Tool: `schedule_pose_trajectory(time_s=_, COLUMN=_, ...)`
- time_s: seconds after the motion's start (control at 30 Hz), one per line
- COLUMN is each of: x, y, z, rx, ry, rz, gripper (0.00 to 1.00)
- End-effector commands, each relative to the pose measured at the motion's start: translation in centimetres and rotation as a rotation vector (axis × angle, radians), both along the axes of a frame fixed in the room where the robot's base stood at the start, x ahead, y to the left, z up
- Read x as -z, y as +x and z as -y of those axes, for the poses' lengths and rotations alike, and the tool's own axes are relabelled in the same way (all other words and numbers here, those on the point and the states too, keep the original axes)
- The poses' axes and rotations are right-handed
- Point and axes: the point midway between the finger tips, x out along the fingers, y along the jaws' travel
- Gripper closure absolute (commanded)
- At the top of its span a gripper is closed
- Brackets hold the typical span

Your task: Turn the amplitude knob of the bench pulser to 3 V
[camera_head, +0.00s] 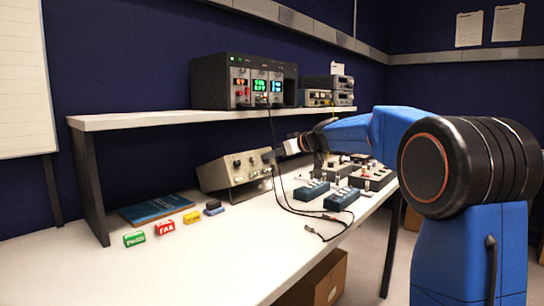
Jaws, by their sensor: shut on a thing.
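The bench pulser appears to be the beige box (224,180) on the white bench below the shelf, tilted up at the front, with several dark knobs and connectors on its face. My gripper (269,155) is at the right end of the pulser's face, reached from the right by my blue arm. It is shut at a dark knob there, which the fingers mostly hide. I cannot read the knob's markings or its setting, and the fingertips are too small to see clearly.
A shelf (150,120) above holds a rack with lit displays (262,85) and stacked instruments. Black cables hang in front of the pulser. Blue boxes (312,190) and other modules stand to the right.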

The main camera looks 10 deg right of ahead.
Motion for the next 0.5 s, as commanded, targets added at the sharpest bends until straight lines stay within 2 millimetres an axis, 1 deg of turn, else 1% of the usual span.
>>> schedule_pose_trajectory(time_s=0.5, x=0.04, y=-0.01, z=0.05, rx=0.166, ry=0.333, rz=-0.242, gripper=1.00)
